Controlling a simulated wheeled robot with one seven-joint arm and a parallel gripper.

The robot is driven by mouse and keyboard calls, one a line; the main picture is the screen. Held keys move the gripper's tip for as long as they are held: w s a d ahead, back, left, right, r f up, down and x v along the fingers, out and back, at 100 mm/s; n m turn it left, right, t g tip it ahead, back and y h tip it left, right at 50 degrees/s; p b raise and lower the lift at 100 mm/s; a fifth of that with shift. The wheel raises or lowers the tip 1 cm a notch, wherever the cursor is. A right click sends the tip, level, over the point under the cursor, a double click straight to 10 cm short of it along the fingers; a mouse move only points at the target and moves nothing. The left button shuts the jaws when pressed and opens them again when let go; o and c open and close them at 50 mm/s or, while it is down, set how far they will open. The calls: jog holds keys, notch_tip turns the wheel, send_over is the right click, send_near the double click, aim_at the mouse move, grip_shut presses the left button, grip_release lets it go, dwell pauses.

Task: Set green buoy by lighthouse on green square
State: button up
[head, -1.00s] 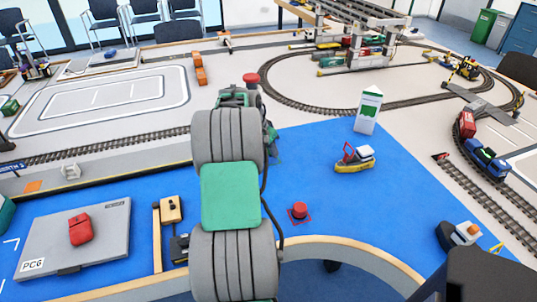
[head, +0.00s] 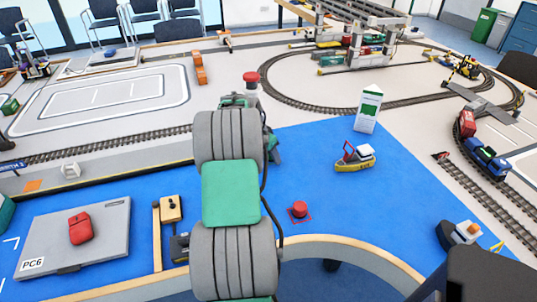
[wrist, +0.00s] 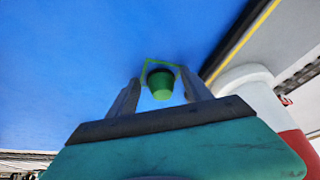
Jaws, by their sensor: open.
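In the wrist view the green buoy (wrist: 160,84) is on the blue surface at the green square outline (wrist: 149,66), of which only part shows. My gripper (wrist: 160,90) is open, with one grey finger on each side of the buoy. A gap shows between each finger and the buoy. The lighthouse (wrist: 263,105), white with a red part, stands close at the right of the gripper. In the head view only the lighthouse's red top (head: 250,77) and a little white show behind my arm. My arm hides the buoy and square there.
A red buoy (head: 299,209) sits on a red square at the right. A yellow boat (head: 355,158) and a white-green tower (head: 368,109) stand farther right. A grey panel (head: 75,258) with a red item lies at the left.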

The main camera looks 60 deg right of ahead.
jog(key=v, duration=1.2)
jog(key=w+a+r+n+t, duration=0.1)
jog(key=w+a+n, duration=0.25)
jog(key=a, duration=0.45)
jog(key=w+a+n+t+y, duration=0.1)
jog(key=w+a+n, duration=0.25)
jog(key=a, duration=0.45)
jog(key=w+a+r+n+t, duration=0.1)
jog(key=w+a+n, duration=0.1)
jog(key=w+a, duration=0.35)
jog(key=s+a+f+n+y, duration=0.1)
jog(key=s+a+f+n, duration=0.1)
jog(key=a, duration=0.8)
jog(key=s+a+f+n+y, duration=0.1)
jog(key=s+a+f+n, duration=0.1)
jog(key=s+a+n, duration=0.3)
jog(key=s+a+f+n+y, duration=0.1)
jog(key=a+n, duration=0.4)
jog(key=a, duration=0.9)
jog(key=s+f, duration=0.1)
jog(key=s, duration=0.1)
jog(key=shift+s+a+y, duration=0.3)
jog(key=shift+s+a, duration=0.05)
jog(key=shift+f, duration=0.1)
